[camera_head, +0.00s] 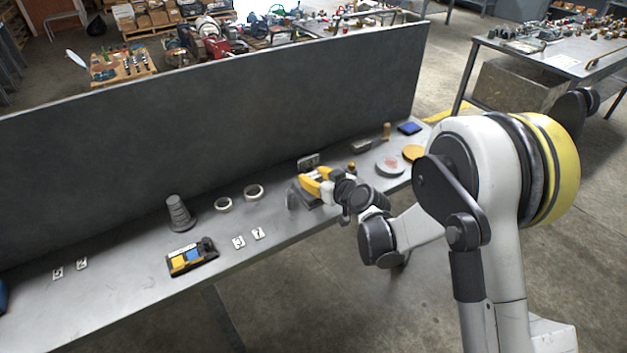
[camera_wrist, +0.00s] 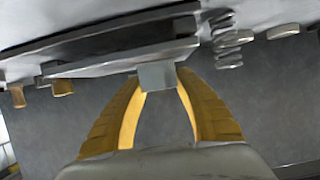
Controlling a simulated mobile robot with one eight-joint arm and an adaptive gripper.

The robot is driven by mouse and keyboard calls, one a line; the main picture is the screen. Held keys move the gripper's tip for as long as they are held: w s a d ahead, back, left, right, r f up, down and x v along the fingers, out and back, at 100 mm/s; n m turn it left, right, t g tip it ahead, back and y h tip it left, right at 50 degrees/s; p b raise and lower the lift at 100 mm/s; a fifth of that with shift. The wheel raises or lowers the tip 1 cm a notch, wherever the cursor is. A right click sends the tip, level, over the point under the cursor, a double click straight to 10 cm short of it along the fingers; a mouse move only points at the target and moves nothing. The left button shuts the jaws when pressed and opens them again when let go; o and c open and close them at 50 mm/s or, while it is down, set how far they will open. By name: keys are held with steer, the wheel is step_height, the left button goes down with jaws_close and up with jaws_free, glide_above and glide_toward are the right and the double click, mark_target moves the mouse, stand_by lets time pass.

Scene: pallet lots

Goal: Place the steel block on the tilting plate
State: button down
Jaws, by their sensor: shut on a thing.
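My gripper (camera_head: 304,186) has yellow fingers and reaches down over the bench at its middle right. In the wrist view the gripper (camera_wrist: 158,72) is shut on a small grey block, the steel block (camera_wrist: 157,77), held between the fingertips. The tilting plate (camera_wrist: 100,63) is a flat grey slab, slanted in the wrist view, right by the block. I cannot tell whether block and plate touch. A coil spring (camera_wrist: 228,42) stands to the right of the plate there. In the head view my gripper and wrist hide the block and most of the plate.
The bench (camera_head: 110,300) has a dark back panel (camera_head: 220,100).

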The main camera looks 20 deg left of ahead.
steer(key=shift+r, duration=0.15)
steer(key=c, duration=0.9)
jaws_free()
steer(key=shift+f, duration=0.2)
steer(key=shift+c, duration=0.2)
